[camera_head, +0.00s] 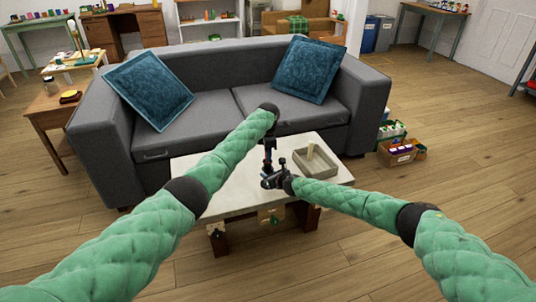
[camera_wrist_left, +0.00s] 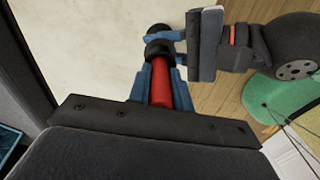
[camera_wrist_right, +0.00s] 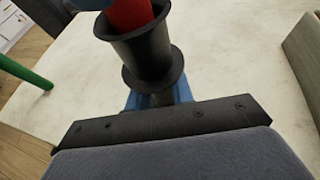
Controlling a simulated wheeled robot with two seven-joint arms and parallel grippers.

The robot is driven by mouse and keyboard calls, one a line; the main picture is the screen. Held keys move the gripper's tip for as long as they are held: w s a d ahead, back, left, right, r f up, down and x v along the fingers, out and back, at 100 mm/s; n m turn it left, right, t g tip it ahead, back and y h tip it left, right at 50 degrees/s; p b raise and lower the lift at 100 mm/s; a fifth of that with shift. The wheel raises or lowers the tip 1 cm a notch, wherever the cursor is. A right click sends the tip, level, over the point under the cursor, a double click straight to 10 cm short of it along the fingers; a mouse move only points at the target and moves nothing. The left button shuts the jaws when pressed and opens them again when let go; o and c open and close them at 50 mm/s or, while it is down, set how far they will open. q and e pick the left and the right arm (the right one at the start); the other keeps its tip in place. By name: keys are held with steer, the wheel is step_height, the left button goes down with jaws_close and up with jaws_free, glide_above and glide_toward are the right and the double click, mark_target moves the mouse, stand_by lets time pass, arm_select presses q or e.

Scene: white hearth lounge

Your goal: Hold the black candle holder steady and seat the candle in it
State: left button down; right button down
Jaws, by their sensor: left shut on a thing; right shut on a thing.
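The red candle (camera_wrist_left: 160,88) is between the blue fingers of my left gripper (camera_wrist_left: 162,82), which is shut on it. The black candle holder (camera_wrist_right: 148,52) has a flared rim and base; my right gripper (camera_wrist_right: 158,96) is shut on it low down, near the base. In the right wrist view the candle's lower end (camera_wrist_right: 128,14) is at the holder's mouth and seems to enter it; how deep is hidden. In the head view my left gripper (camera_head: 268,152) points down over the low table, just above my right gripper (camera_head: 273,179).
The pale table (camera_head: 235,197) is mostly bare. A square grey tray (camera_head: 318,172) with a cream block (camera_head: 310,151) stands at its right. A green rod (camera_wrist_right: 25,72) shows at the left in the right wrist view. A grey sofa (camera_head: 200,127) stands close behind the table.

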arm_select(q)
steer(key=shift+f, duration=0.1)
steer(key=c, duration=1.3)
jaws_free()
steer(key=shift+o, duration=0.2)
step_height(320, 180, up, 12)
steer(key=shift+r, duration=0.15)
arm_select(e)
steer(key=c, duration=1.1)
jaws_free()
